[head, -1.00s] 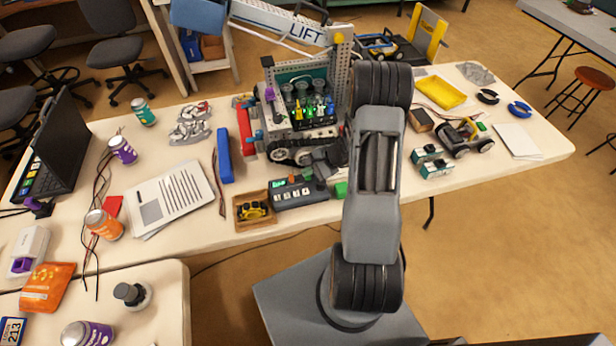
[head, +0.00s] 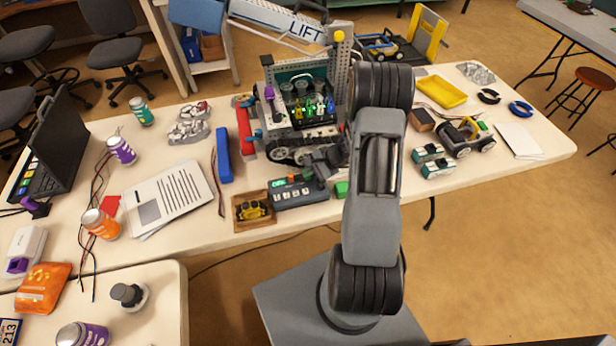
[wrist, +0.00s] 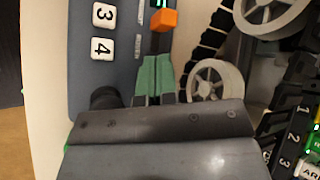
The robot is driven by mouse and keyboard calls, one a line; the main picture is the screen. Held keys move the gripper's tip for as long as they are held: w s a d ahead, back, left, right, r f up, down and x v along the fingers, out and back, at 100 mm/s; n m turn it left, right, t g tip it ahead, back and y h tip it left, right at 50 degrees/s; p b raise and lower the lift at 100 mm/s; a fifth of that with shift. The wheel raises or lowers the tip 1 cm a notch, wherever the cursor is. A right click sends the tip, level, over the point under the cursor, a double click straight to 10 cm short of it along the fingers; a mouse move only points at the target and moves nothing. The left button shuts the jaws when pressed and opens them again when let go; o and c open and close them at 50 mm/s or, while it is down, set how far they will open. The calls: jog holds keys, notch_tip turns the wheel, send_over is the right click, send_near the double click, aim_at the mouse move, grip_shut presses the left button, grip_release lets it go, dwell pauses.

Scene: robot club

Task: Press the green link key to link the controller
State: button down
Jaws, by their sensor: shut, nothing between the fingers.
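The controller (head: 300,194) is a dark grey box near the table's front edge, with a small lit green patch and an orange part (wrist: 163,20) on top. In the wrist view its panel (wrist: 88,72) shows white keys marked 3 and 4 and a dark round knob (wrist: 105,97). My gripper (wrist: 155,62) is shut and empty. Its green fingertips lie together over the panel, just below the orange part in the picture. In the head view my gripper (head: 309,175) is at the controller's right end.
A tracked robot (head: 300,140) stands close behind the controller; its wheels (wrist: 215,80) are right beside my fingers. A wooden tray (head: 253,222) with a yellow part is at the controller's left.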

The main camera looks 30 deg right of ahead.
jog(key=shift+s+a+f+b, duration=0.15)
jog(key=shift+s+f+b, duration=0.35)
jog(key=shift+f+b, duration=0.45)
dwell(0.6)
jog(key=shift+w+r, duration=0.1)
jog(key=shift+r, duration=0.2)
dwell(0.5)
jog(key=shift+w+r, duration=0.1)
jog(key=shift+w, duration=0.5)
jog(key=shift+s+a+r, duration=0.1)
jog(key=shift+s+r, duration=0.05)
jog(key=shift+s, duration=0.05)
jog(key=shift+w+r+p, duration=0.2)
jog(key=shift+r+p, duration=1.55)
jog(key=shift+r, duration=0.95)
